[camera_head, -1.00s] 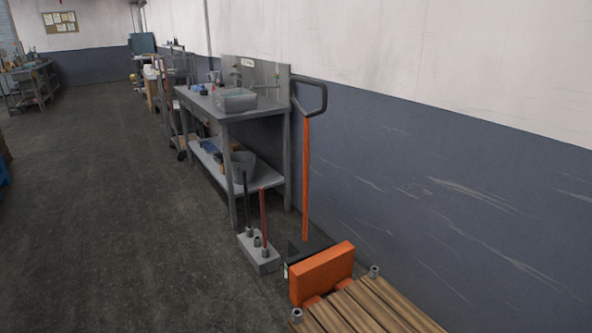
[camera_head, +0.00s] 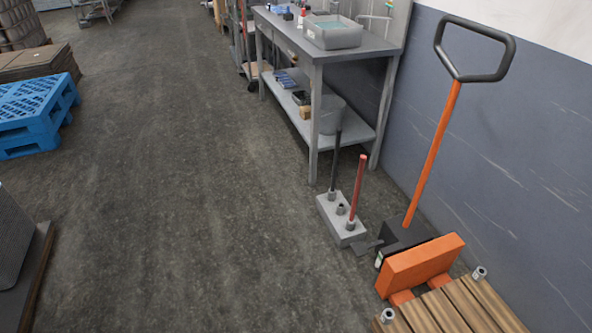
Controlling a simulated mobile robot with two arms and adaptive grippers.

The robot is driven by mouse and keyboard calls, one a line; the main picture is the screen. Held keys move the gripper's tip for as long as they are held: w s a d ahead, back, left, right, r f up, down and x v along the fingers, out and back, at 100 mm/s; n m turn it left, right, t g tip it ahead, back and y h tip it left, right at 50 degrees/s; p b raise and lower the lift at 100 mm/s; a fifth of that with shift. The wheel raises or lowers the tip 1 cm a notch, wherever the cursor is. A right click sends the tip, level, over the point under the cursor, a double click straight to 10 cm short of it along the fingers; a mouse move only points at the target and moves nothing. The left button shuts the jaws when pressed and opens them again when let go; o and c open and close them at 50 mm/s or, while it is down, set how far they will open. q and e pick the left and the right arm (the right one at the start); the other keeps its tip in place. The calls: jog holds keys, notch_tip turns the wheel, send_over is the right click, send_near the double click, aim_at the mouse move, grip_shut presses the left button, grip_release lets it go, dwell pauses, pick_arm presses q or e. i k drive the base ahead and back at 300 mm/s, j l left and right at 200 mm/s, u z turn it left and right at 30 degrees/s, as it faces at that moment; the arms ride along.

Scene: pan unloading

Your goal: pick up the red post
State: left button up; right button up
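The red post (camera_head: 357,188) stands upright, leaning slightly in the picture, in a socket of a grey block (camera_head: 331,213) on the floor. A black post (camera_head: 335,162) stands in another socket of the same block, to the left and behind. A socket between them is empty. Neither of my grippers is in the head view.
An orange pallet jack (camera_head: 420,264) with a tall handle stands right of the block, by a wooden pallet (camera_head: 452,310) with metal sockets. A grey workbench (camera_head: 322,50) stands behind. A blue pallet (camera_head: 37,112) is at left. The floor (camera_head: 190,190) between is clear.

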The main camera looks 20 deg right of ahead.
aim_at(350, 220)
jog(key=i+j+z, duration=0.2)
jog(key=i, duration=0.3)
jog(key=i+j+z, duration=0.2)
jog(key=i, duration=0.3)
jog(key=i+j+z, duration=0.2)
jog(key=i, duration=0.3)
